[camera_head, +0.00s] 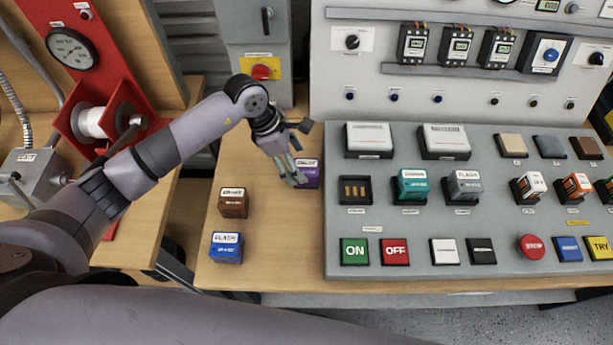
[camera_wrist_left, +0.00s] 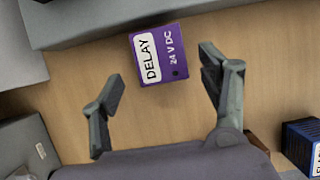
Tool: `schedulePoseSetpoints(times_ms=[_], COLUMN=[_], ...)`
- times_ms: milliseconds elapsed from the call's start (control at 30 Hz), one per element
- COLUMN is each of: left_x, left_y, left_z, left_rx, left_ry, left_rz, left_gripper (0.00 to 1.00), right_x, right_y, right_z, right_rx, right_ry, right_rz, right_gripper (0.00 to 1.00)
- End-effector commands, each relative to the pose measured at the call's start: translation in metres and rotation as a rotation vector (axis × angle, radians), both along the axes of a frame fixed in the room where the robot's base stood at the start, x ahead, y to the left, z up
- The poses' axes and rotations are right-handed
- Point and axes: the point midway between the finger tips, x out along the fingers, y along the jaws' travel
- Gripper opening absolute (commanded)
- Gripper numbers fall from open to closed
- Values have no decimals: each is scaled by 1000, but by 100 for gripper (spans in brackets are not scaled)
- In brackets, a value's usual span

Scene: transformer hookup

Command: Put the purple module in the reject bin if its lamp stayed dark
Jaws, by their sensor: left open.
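The purple module (camera_head: 309,175) stands on the wooden bench top, just left of the grey panel. In the left wrist view the purple module (camera_wrist_left: 160,57) shows a white DELAY label, the words 24 V DC and a small dark dot. I cannot tell whether that dot is its lamp. My left gripper (camera_head: 291,176) is over the module and partly covers it in the head view. In the left wrist view the gripper (camera_wrist_left: 162,72) is open and empty, with the module ahead between its fingers. I see no reject bin and no right gripper.
A brown module (camera_head: 233,203) and a blue FLASH module (camera_head: 227,248) stand on the bench to the left. The grey panel (camera_head: 400,258) holds an empty-looking socket (camera_head: 355,190), teal (camera_head: 412,184) and grey (camera_head: 463,186) modules, and several buttons. Bare wood lies between the brown module and the panel.

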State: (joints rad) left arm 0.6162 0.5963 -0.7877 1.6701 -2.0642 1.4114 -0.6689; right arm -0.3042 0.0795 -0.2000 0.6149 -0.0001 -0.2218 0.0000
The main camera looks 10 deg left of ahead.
Motion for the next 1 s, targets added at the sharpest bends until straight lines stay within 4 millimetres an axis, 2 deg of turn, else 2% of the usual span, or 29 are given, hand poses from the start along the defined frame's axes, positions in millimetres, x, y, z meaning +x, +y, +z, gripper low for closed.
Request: schedulePoseSetpoints(times_ms=[167,500,767,1000], left_x=[1,3,4,4], left_y=[-4,-24,-25,-25], left_z=[-8,-50,-51,-51], left_rx=[-1,-1,0,0], left_ry=[-1,1,-1,-1], left_rz=[-1,0,-1,-1], left_gripper=[69,69,69,54], right_x=[14,9,6,5], right_y=[1,1,1,1], right_z=[-3,-26,-25,-25], right_rx=[3,2,1,2], right_ry=[-23,-16,-10,-9], right_rz=[0,0,0,0], right_gripper=[0,0,0,0])
